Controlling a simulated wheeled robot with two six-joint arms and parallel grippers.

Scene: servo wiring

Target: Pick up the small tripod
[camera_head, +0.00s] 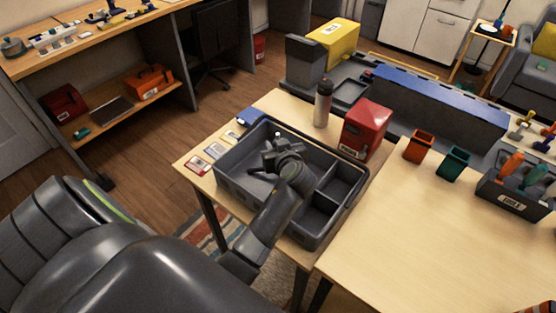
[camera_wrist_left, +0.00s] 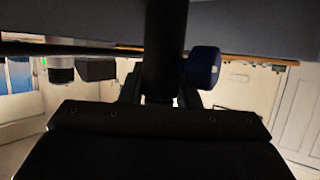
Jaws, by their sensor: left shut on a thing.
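A dark grey divided tray (camera_head: 335,228) stands on the wooden table. My left arm reaches over it from the lower left, with the left gripper (camera_head: 276,157) over the large left compartment. In the left wrist view, a dark upright post with a blue knob (camera_wrist_left: 202,68) stands between the fingers; it appears to be the small tripod (camera_wrist_left: 166,45). The left gripper is shut on it. In the head view the tripod is mostly hidden by the gripper, and I cannot tell whether its feet touch the tray floor. My right gripper is not in view.
A red box (camera_head: 366,130) and a grey bottle (camera_head: 323,103) stand behind the tray. Small cards (camera_head: 198,164) lie at its left. An orange cup (camera_head: 419,147), a green cup (camera_head: 453,164) and a tool bin (camera_head: 514,198) are to the right. The right table is clear in front.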

